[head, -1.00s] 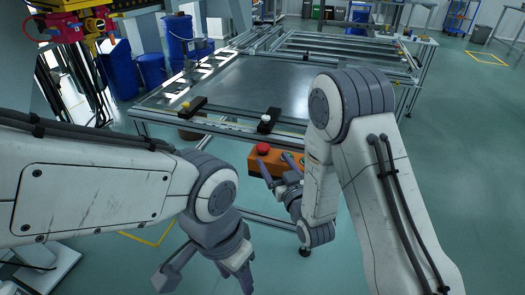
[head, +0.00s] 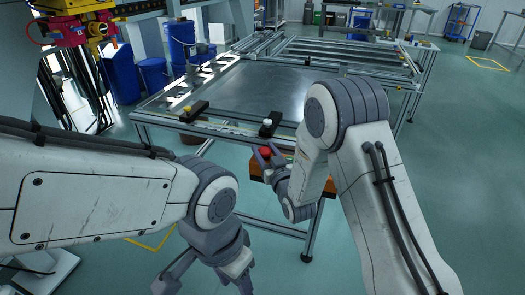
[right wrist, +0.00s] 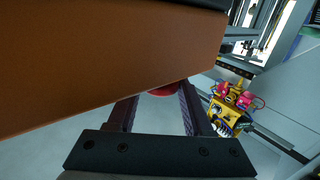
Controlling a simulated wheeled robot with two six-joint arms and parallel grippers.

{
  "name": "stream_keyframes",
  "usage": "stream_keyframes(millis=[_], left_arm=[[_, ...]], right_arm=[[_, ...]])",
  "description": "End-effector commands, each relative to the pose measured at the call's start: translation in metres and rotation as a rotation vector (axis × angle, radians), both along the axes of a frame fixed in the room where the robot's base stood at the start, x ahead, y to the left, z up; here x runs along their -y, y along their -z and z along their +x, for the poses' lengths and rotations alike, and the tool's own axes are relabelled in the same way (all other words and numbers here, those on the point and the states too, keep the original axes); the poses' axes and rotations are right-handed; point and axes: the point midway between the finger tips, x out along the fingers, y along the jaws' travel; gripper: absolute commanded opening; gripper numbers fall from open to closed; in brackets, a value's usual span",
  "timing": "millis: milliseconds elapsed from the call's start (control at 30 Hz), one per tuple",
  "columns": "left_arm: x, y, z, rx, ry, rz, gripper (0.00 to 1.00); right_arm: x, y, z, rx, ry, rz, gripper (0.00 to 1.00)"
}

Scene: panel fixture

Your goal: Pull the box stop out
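An orange box (head: 258,172) with a red mushroom-shaped stop button (head: 265,152) hangs at the front edge of the panel table. My right gripper (head: 268,150) is at the button, with its fingers apart on either side of it. In the right wrist view the orange box (right wrist: 110,60) fills the top, and the red button (right wrist: 166,91) shows partly below its edge, between the open fingers. The box hides the fingertips there, and contact cannot be told. My left gripper (head: 207,283) is open and empty, low in front, partly cut off.
The panel table (head: 270,90) stands behind the box. Two black blocks sit on its front rail, one with a yellow knob (head: 187,107), one with a white knob (head: 267,122). Blue barrels (head: 182,42) stand at the back left. The floor to the right is clear.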

Motion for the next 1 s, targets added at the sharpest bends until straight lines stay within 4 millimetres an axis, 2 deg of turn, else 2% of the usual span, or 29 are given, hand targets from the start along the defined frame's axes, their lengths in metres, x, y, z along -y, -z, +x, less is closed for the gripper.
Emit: stream_keyframes(millis=[133, 300, 533, 567, 600, 633, 1000], left_arm=[[0.0, -0.001, 0.0, 0.0, 0.0, 0.0, 0.5], [0.0, -0.01, 0.0, 0.0, 0.0, 0.0, 0.5], [0.0, -0.008, 0.0, 0.0, 0.0, 0.0, 0.5], [0.0, -0.008, 0.0, 0.0, 0.0, 0.0, 0.5], [0.0, -0.008, 0.0, 0.0, 0.0, 0.0, 0.5], [0.0, -0.008, 0.0, 0.0, 0.0, 0.0, 0.5], [0.0, -0.008, 0.0, 0.0, 0.0, 0.0, 0.5]], right_arm=[[0.001, -0.002, 0.0, 0.001, 0.003, 0.0, 0.0], [0.001, -0.021, 0.0, 0.002, 0.003, 0.001, 0.0], [0.002, -0.021, 0.001, 0.007, 0.005, 0.002, 0.0], [0.002, -0.021, 0.001, 0.007, 0.005, 0.002, 0.59], [0.002, -0.021, 0.001, 0.007, 0.005, 0.002, 0.74], [0.002, -0.02, 0.001, 0.006, 0.005, 0.002, 0.81], [0.002, -0.019, -0.003, 0.0, 0.001, 0.0, 0.81]])
